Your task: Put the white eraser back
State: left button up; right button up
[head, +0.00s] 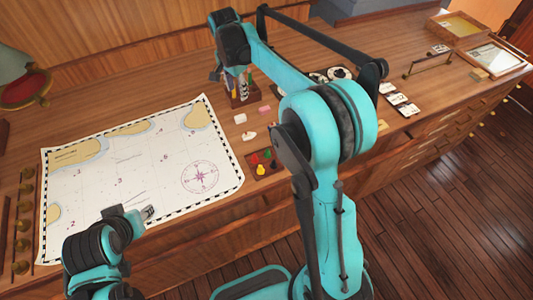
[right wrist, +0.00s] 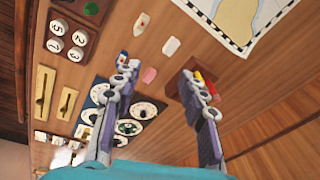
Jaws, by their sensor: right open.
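The white eraser (head: 240,118) lies on the wooden desk just right of the chart, and it shows in the right wrist view (right wrist: 171,46) beyond my fingertips. A pink block (head: 265,109) lies near it, also seen between the fingers in the right wrist view (right wrist: 149,75). My right gripper (right wrist: 160,75) is open and empty, above the desk near a wooden holder (right wrist: 177,91) with coloured items, partly hidden by one finger. My left gripper (head: 148,212) is over the chart's near edge; its finger opening is not clear.
The chart (head: 140,170) covers the left of the desk. A small white boat-like piece (head: 249,135) and a tray of coloured pieces (head: 262,170) lie near the eraser. Dials (right wrist: 145,110) and numbered white discs (right wrist: 66,37) are close by.

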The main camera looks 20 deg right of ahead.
jog(key=s+r+n+t, duration=0.15)
jog(key=s+n, duration=0.35)
jog(key=s, duration=0.6)
jog(key=s+r+n+t, duration=0.15)
jog(key=s+n, duration=0.25)
jog(key=s, duration=0.7)
jog(key=s+a+f+n+t+y, duration=0.1)
jog(key=s+f+n+t, duration=0.1)
jog(key=s+f+n, duration=0.2)
jog(key=s+f, duration=0.1)
jog(key=s, duration=0.2)
jog(key=shift+s+f, duration=0.15)
jog(key=shift+s, duration=0.25)
